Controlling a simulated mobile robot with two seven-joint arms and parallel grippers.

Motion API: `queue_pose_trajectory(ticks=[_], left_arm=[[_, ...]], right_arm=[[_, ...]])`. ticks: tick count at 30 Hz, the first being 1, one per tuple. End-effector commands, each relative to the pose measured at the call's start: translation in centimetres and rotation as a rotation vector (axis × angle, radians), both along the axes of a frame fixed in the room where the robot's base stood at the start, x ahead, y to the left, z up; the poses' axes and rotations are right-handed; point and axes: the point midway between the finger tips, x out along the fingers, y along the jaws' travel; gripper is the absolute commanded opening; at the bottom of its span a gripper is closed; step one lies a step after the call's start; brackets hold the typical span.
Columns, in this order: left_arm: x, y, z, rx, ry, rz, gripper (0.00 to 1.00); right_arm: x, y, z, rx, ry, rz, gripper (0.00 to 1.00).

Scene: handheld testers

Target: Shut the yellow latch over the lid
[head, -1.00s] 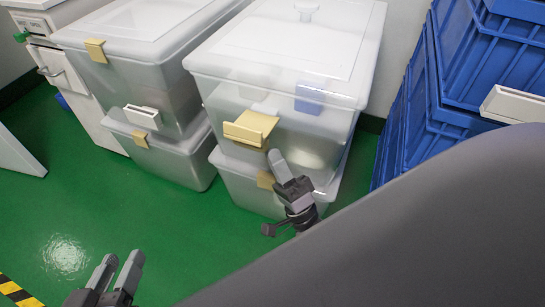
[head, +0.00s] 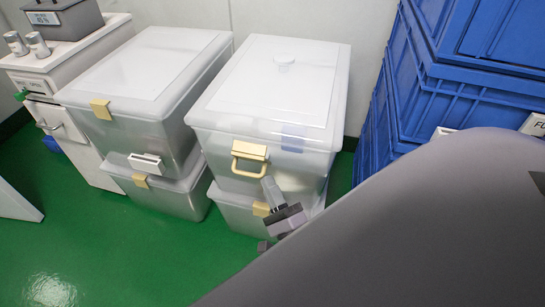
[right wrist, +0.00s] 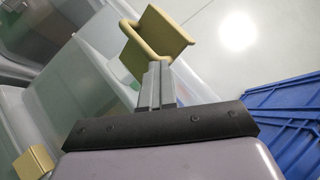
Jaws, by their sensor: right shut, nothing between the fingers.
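The yellow latch (head: 250,157) is on the front of the upper clear box (head: 213,152) in the middle stack, just below the rim of its white translucent lid (head: 275,85). It shows a flat plate and a loop standing out from the box front. In the right wrist view the latch (right wrist: 163,36) is just beyond my fingertips. My right gripper (head: 268,184) is shut and empty, just below and right of the loop. I cannot tell whether it touches the latch. The fingers also show in the right wrist view (right wrist: 157,70). My left gripper is out of view.
A second stack of clear boxes (head: 135,135) with yellow latches stands at the left. Blue crates (head: 470,95) are stacked at the right. A white cabinet (head: 75,160) stands at the far left. The green floor (head: 110,240) in front is clear.

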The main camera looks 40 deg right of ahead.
Motion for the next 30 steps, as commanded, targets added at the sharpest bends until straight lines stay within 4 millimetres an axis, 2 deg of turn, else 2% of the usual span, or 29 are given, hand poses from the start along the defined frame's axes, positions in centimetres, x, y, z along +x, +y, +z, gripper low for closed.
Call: queue_pose_trajectory(ticks=[1,7,9,13,15,30], left_arm=[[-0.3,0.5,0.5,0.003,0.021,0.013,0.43],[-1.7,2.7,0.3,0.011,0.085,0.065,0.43],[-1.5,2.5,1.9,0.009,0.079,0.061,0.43],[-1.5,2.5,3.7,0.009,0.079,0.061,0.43],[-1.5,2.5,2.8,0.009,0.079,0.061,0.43],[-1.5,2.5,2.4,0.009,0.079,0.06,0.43]], right_arm=[[-0.1,0.0,1.2,0.065,0.046,-0.003,0.0],[0.2,-0.3,2.5,0.235,0.182,-0.003,0.0],[0.2,-0.5,3.0,0.278,0.215,-0.004,0.0],[0.5,-0.7,3.6,0.36,0.277,-0.004,0.0],[0.5,-0.7,2.6,0.356,0.278,-0.003,0.0],[0.6,-0.2,2.5,0.352,0.275,0.0,0.0]])
